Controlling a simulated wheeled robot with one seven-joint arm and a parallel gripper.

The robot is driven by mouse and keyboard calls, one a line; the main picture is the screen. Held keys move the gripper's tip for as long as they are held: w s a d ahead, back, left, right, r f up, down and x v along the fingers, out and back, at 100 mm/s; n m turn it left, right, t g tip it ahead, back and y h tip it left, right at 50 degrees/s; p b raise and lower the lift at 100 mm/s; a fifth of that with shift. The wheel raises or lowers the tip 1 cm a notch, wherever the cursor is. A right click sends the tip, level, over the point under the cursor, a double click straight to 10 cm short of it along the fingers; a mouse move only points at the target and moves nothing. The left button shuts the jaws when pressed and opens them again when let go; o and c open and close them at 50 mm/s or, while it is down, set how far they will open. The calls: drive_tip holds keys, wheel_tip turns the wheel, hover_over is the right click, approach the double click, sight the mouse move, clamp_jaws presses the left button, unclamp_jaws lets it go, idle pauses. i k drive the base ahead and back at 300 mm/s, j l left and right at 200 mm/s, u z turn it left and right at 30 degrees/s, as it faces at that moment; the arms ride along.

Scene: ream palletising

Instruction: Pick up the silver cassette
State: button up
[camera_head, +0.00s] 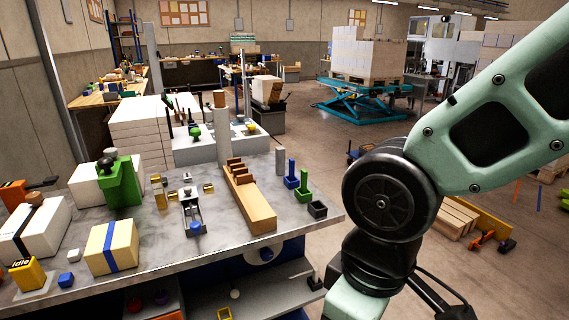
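A small silver metal piece (193,211) with a blue knob at its front stands near the middle of the grey workbench (165,255). It may be the silver cassette, but it is too small to be sure. Small brass-coloured blocks (160,200) stand just left of it, and another is to its upper right. Nothing of mine touches it. My arm fills the right side of the view, well to the right of the bench's items. My gripper is out of the picture.
A wooden slotted rack (249,199) stands right of the silver piece. A green device (120,183) and a blue-banded ream (112,247) are to its left. Blue (291,180) and green (303,192) holders stand near the right edge. The bench front is partly clear.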

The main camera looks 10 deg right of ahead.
sight(280, 151)
drive_tip(key=i+l+u, duration=0.2)
drive_tip(key=i+l, duration=0.15)
drive_tip(key=i+l+u, duration=0.2)
drive_tip(key=i+l, duration=0.2)
drive_tip(key=i+l+u, duration=0.15)
drive_tip(key=i+l, duration=0.25)
drive_tip(key=i+l+u, duration=0.2)
drive_tip(key=l, duration=0.4)
drive_tip(key=i, duration=0.1)
